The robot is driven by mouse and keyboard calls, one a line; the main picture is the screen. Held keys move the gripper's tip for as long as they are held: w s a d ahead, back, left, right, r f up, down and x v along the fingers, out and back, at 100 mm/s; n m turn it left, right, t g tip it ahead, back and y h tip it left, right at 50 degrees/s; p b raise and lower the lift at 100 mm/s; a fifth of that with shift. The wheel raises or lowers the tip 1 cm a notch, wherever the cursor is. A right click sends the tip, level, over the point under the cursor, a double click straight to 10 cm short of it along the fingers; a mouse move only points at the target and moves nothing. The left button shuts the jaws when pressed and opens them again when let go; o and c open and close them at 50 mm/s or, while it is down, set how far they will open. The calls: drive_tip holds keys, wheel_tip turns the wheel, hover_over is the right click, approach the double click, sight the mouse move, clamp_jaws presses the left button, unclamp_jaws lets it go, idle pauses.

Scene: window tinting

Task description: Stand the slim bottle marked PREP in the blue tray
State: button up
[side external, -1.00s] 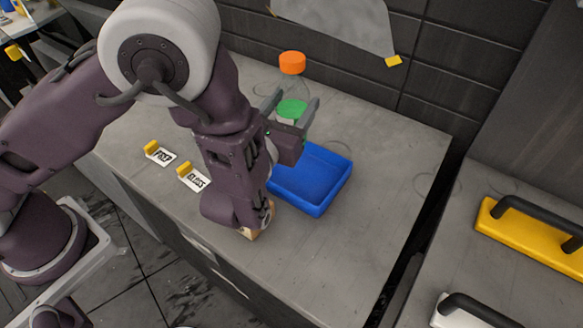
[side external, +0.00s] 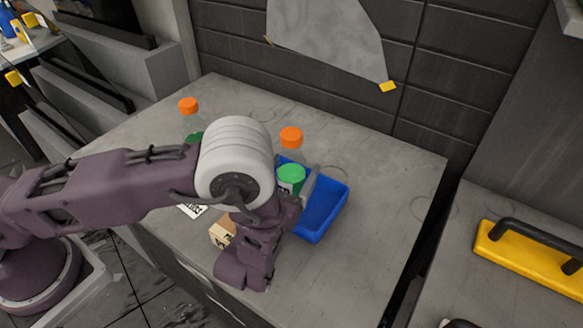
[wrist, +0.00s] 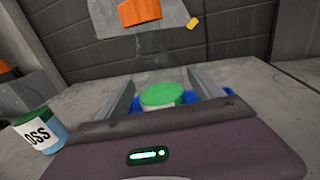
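A clear bottle with an orange cap, a green band and a white label (side external: 291,175) stands upright between the fingers of my gripper (side external: 296,188), which is shut on it. Its label is mostly hidden and unreadable. In the wrist view, the held bottle's green part (wrist: 162,94) sits between both fingers. The blue tray (side external: 328,208) lies around and behind it; the bottle is over the tray's left part. Its base is hidden, so I cannot tell whether it touches the tray floor.
A similar orange-capped bottle (side external: 188,106) stands at the back left, partly behind my arm; its label (wrist: 39,134) shows "OSS". A tan block (side external: 221,233) and a partly hidden label card (side external: 190,211) lie near the front. The counter right of the tray is clear.

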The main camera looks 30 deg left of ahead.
drive_tip(key=shift+r, duration=0.15)
drive_tip(key=s, duration=0.4)
drive_tip(key=s+d, duration=0.1)
drive_tip(key=s, duration=0.3)
drive_tip(key=s+d, duration=0.1)
drive_tip(key=s, duration=0.2)
drive_tip(key=shift+s+d, duration=0.15)
drive_tip(key=shift+s, duration=0.25)
drive_tip(key=a+r+n+g+y, duration=0.7)
drive_tip(key=a+r+n+y, duration=0.35)
drive_tip(key=a, duration=0.35)
drive_tip(key=s+a+r+n+g+h, duration=0.2)
drive_tip(key=s+a+r+n+g, duration=0.2)
drive_tip(key=s+a+n+g, duration=0.55)
drive_tip(key=s+d+n+h, duration=0.3)
drive_tip(key=s+n+h, duration=0.4)
drive_tip(key=s+n, duration=0.1)
drive_tip(key=d+r+n+t+h, duration=0.4)
drive_tip(key=d+r+n+h, duration=0.1)
drive_tip(key=d+r, duration=0.1)
drive_tip(key=shift+w+n, duration=0.4)
drive_tip(key=shift+w, duration=0.05)
